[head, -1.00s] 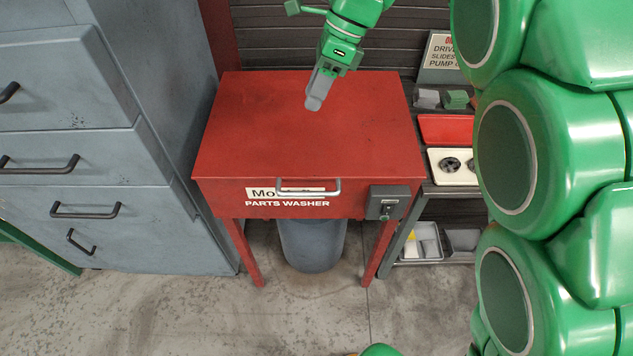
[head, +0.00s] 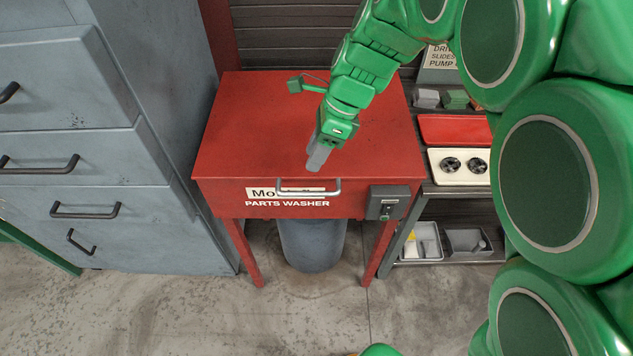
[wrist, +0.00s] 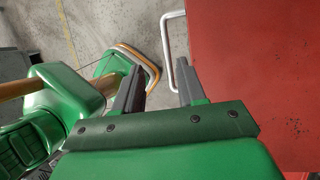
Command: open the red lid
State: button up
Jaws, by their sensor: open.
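The red lid (head: 255,125) is the flat top of the parts washer and lies shut in the head view. Its pale metal handle (head: 308,193) is a bar on the front edge. In the wrist view the red lid (wrist: 262,80) fills the right side, and the handle (wrist: 168,50) shows beyond the fingertips. My gripper (head: 315,165) is above the front part of the lid, a little behind the handle in the picture. In the wrist view my gripper (wrist: 158,85) has its two fingers apart with nothing between them.
A grey drawer cabinet (head: 90,225) stands close on the left. A dark switch box (head: 388,202) is on the washer's front right. A shelf with a red tray (head: 455,129) and a cream tray (head: 449,178) is on the right. The floor (head: 200,310) in front is clear.

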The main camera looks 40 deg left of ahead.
send_over(310, 192)
jog(key=w, duration=0.1)
jog(key=shift+t+y, duration=0.3)
jog(key=shift+t, duration=0.1)
jog(key=f, duration=0.2)
jog(key=d+f, duration=0.1)
jog(key=f, duration=0.1)
jog(key=shift+f, duration=0.2)
jog(key=shift+n+t+y, duration=0.3)
jog(key=shift+t+y, duration=0.4)
jog(key=shift+t, duration=0.1)
jog(key=shift+s+d+f, duration=0.1)
jog(key=shift+f, duration=2.05)
